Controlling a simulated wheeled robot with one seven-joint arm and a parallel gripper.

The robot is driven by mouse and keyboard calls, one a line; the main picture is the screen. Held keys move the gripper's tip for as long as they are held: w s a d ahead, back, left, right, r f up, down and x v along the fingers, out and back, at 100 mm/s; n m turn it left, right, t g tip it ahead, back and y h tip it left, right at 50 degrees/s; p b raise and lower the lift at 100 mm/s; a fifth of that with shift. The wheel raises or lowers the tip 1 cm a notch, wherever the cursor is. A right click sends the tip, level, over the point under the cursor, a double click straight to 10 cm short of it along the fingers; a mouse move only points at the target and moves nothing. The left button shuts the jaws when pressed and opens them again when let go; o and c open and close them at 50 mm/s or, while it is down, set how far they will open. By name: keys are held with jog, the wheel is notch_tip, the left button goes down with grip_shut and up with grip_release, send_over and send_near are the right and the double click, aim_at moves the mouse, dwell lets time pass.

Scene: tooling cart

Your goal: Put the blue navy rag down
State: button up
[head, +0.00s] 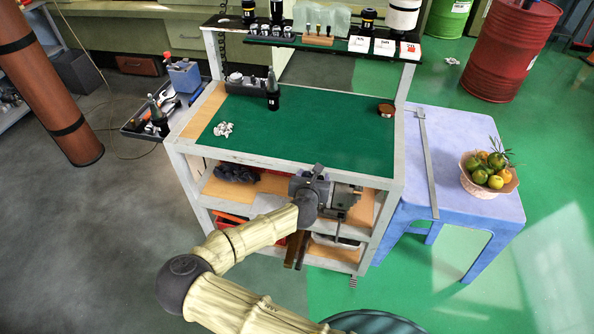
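A crumpled dark navy-grey cloth (237,174), which looks like the rag, lies on the left part of the cart's middle shelf (215,188). My gripper (343,203) is in front of the right part of that shelf, to the right of the cloth and apart from it. My wrist and the dark gripper body hide part of the shelf behind. The fingertips are small and blend with the dark items behind them, so I cannot tell whether they are open or shut. I see no cloth clearly held in them.
A blue table (400,215) with a fruit basket (488,187) stands to the right. A side tray (140,125) is on the left.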

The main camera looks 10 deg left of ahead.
jog(key=s+d+f, duration=0.2)
jog(key=s+d, duration=0.1)
jog(key=d, duration=0.7)
jog(key=s+d+f, duration=0.3)
jog(key=d, duration=0.8)
jog(key=shift+n, duration=0.3)
